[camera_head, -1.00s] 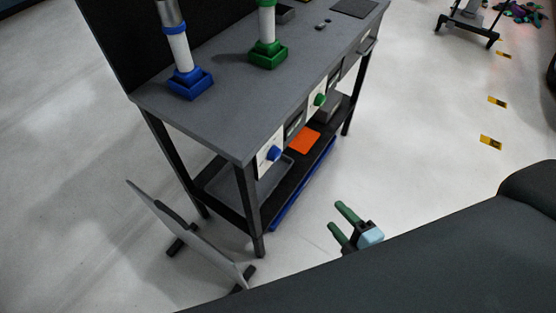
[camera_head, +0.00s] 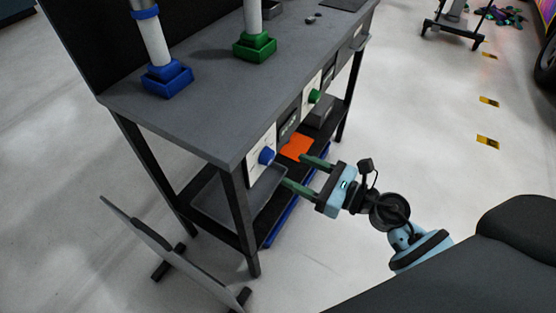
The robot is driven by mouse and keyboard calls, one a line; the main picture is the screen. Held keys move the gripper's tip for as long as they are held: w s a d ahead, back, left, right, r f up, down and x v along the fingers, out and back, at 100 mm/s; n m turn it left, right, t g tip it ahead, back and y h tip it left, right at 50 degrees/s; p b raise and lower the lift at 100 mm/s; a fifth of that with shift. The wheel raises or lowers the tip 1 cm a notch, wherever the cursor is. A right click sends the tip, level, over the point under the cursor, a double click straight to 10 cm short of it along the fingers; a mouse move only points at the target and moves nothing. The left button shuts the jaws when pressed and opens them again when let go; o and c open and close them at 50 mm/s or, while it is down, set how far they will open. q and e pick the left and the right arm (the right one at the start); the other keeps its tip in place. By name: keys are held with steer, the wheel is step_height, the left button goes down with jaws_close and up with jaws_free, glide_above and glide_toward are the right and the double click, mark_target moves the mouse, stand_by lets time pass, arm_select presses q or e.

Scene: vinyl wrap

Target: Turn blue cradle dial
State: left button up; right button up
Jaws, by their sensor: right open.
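The blue dial (camera_head: 266,156) sits on a white panel (camera_head: 257,164) on the front of the grey workbench, near its front corner. A blue cradle (camera_head: 167,79) stands on the bench top and holds an upright white tube (camera_head: 152,40) with a blue ring. My right gripper (camera_head: 300,174) is open and empty. Its two green fingers point left toward the bench front, to the right of and lower in the picture than the blue dial. It appears apart from the dial. My left gripper is not in view.
A green cradle (camera_head: 255,46) with a tube stands on the bench, with a green dial (camera_head: 314,96) on the front. A lower shelf carries a grey tray (camera_head: 211,196) and an orange sheet (camera_head: 297,146). A grey panel on feet (camera_head: 165,250) stands at the lower left.

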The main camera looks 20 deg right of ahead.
mark_target(272, 158)
steer(key=x, duration=0.6)
steer(key=shift+w+a+p, duration=0.1)
steer(key=shift+p, duration=0.3)
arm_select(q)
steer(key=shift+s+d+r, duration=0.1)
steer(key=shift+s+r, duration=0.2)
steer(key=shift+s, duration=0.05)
arm_select(e)
steer(key=shift+c, duration=0.6)
steer(key=c, duration=0.9)
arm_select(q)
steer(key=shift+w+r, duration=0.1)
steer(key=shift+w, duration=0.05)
